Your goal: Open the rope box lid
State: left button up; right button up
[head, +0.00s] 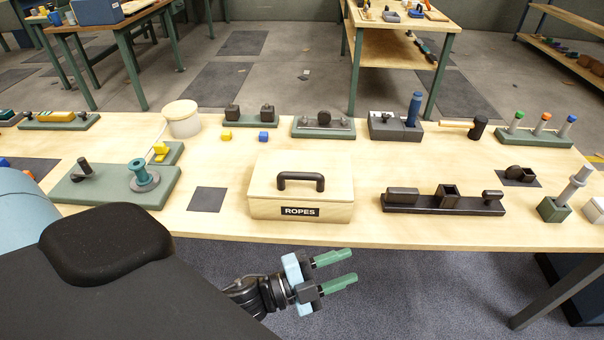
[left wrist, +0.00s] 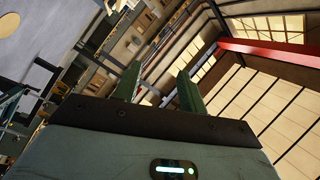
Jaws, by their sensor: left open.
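The rope box (head: 302,207) is a pale wooden box with a black label reading ROPES on its front. It stands near the front edge of the table. Its lid (head: 265,175) is shut and has a dark handle (head: 301,181) on top. My left gripper (head: 347,269) is open and empty, in front of the table edge and below the box, with its green fingers pointing right. In the left wrist view its two fingers (left wrist: 158,92) stand apart with nothing between them; that view shows the room and ceiling, not the box. My right gripper is not in view.
The wooden table (head: 350,232) holds a dark block fixture (head: 443,206) right of the box and a green base (head: 115,190) with a teal spool at left. A dark square mat (head: 207,200) lies left of the box. Several fixtures line the back.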

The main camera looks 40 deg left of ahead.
pick_arm(q)
notch_tip(320, 180, up, 5)
jog(key=w+d+m+g+h+b, duration=0.25)
jog(key=m+g+h, duration=0.4)
jog(key=m, duration=0.65)
jog(key=m+g+y+b, duration=0.5)
jog(key=m+y+b, duration=0.1)
jog(key=m+y, duration=0.95)
send_near(299, 173)
jog(key=shift+m, duration=0.45)
jog(key=shift+x, duration=4.35)
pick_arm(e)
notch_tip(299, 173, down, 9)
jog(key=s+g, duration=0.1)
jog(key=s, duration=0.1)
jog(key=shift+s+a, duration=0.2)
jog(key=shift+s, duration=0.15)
pick_arm(q)
jog(key=shift+s, duration=0.1)
jog(key=shift+c, duration=0.2)
grip_shut()
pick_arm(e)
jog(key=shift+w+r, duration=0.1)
